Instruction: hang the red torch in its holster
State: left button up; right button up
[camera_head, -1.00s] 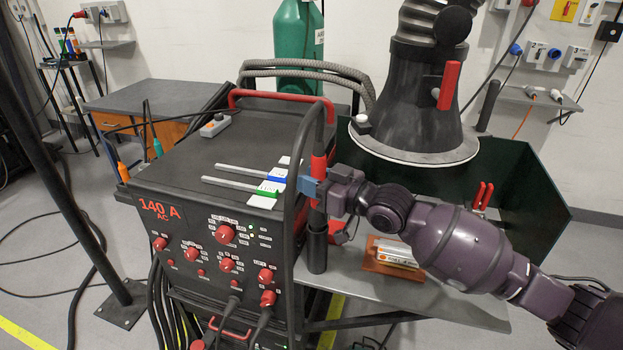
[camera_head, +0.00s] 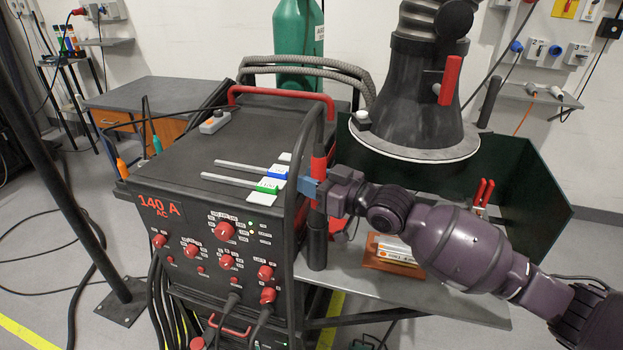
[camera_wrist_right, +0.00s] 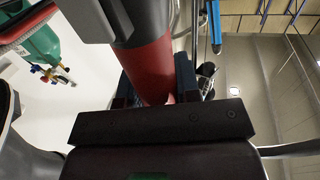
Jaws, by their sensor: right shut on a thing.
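The red torch (camera_head: 318,166) stands roughly upright at the right front corner of the welding machine, with a black cable arching over its top. My right gripper (camera_head: 312,188) is shut around its red handle. The right wrist view shows the red and black handle (camera_wrist_right: 150,65) between the fingers (camera_wrist_right: 158,88). The holster (camera_head: 317,250) is a dark upright tube directly below the torch and looks in line with it. I cannot tell how far the torch's lower end is inside the tube. My left gripper is not in view.
The welding machine (camera_head: 225,135) with its red handle stands left of the torch. A grey bench (camera_head: 440,293) holds an orange box with rods (camera_head: 392,252) beneath my right arm. A black extraction hood (camera_head: 415,105) hangs above, before a dark green screen (camera_head: 540,200).

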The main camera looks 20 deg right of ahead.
jog(key=o, duration=1)
jog(key=shift+f, duration=0.1)
jog(key=v, duration=1.1)
jog(key=s+f+m+g+h, duration=0.3)
jog(key=s+f+h, duration=0.4)
jog(key=s+f, duration=0.5)
jog(key=s+d+f+m+g+h, duration=0.2)
jog(key=s+f+m+g+h, duration=0.15)
jog(key=s, duration=0.45)
jog(key=s+d+f+m+g+h, duration=0.2)
jog(key=s+f+g, duration=0.25)
jog(key=s, duration=0.25)
jog(key=shift+w+d+f+n+t+y+b, duration=0.1)
jog(key=shift+w+f+n+t, duration=0.1)
jog(key=shift+w+f+t, duration=1.45)
jog(key=shift+w+d+f+n+t+y+b, duration=0.1)
jog(key=shift+w+f+n+t, duration=0.15)
jog(key=shift+w+f+t, duration=1)
jog(key=shift+w+f+n+t+y+b, duration=0.15)
jog(key=shift+w+f+t, duration=0.55)
jog(key=shift+f+t, duration=1.5)
